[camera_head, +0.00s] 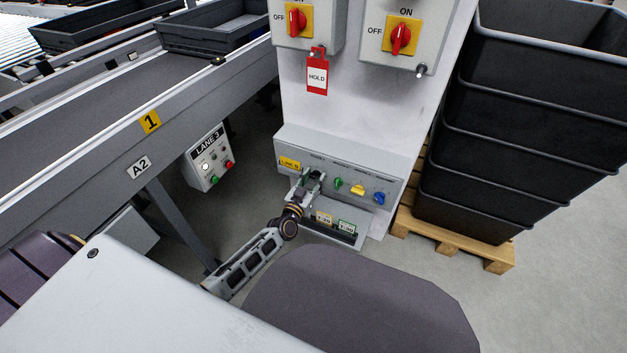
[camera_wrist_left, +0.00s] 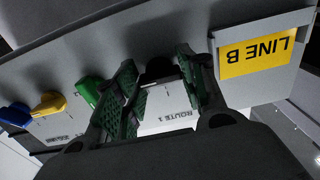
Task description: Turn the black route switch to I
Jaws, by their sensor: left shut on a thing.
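The grey control panel (camera_head: 288,143) is low on the pale cabinet and carries a row of route switches. My left gripper (camera_head: 307,181) is at the left end of this row. In the left wrist view its green-padded fingers (camera_wrist_left: 156,78) are on either side of the black route switch (camera_wrist_left: 157,66), above a label reading ROUTE 1. They are shut on that switch. The fingers cover part of it, and I cannot tell which mark it points to. My right gripper is not in view.
Beside it are green (camera_head: 338,182), yellow (camera_head: 357,189) and blue (camera_head: 379,198) switches. A yellow LINE B label (camera_wrist_left: 265,57) is at the panel's end. A red HOLD tag (camera_head: 317,77) hangs above. Stacked black crates (camera_head: 520,130) stand right; a conveyor (camera_head: 150,115) runs left.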

